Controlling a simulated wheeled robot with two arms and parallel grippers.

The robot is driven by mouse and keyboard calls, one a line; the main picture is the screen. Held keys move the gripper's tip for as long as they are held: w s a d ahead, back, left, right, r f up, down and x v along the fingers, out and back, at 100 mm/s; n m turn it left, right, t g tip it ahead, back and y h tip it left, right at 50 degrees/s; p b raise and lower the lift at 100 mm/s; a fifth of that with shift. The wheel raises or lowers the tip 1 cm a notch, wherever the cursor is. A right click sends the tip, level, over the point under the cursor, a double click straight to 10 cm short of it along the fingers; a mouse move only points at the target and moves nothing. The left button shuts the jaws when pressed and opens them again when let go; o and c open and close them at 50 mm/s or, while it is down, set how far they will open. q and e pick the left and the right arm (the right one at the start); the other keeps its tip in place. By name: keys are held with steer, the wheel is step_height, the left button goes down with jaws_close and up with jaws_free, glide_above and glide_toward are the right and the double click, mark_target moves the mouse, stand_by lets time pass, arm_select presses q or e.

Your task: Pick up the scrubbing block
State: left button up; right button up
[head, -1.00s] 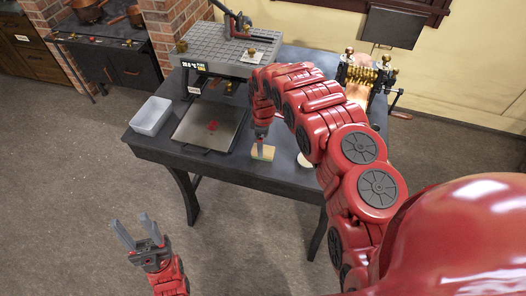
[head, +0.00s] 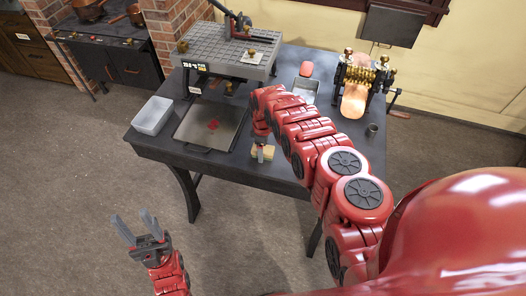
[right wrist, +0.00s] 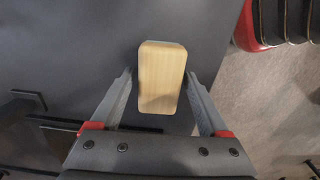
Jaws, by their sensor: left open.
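The scrubbing block is a pale wooden block (right wrist: 162,78) lying on the dark table; in the head view a small part of the block (head: 268,156) shows under my right gripper (head: 261,150). In the right wrist view my right gripper (right wrist: 160,74) is open, with one finger on each side of the block. A narrow gap shows between each finger and the block's long sides. The block's underside is hidden. My left gripper (head: 137,229) is open and empty, low over the floor in front of the table.
The table (head: 228,167) also holds a shallow tray (head: 183,132), a pale bin (head: 152,115), a grey grid-topped stand (head: 225,62) and a brass roller machine (head: 362,78). A small metal tray (head: 304,91) and a dark cup (head: 372,130) stand at the right.

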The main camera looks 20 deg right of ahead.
steer(key=c, duration=1.1)
steer(key=shift+w+r, duration=0.1)
steer(key=shift+c, duration=0.2)
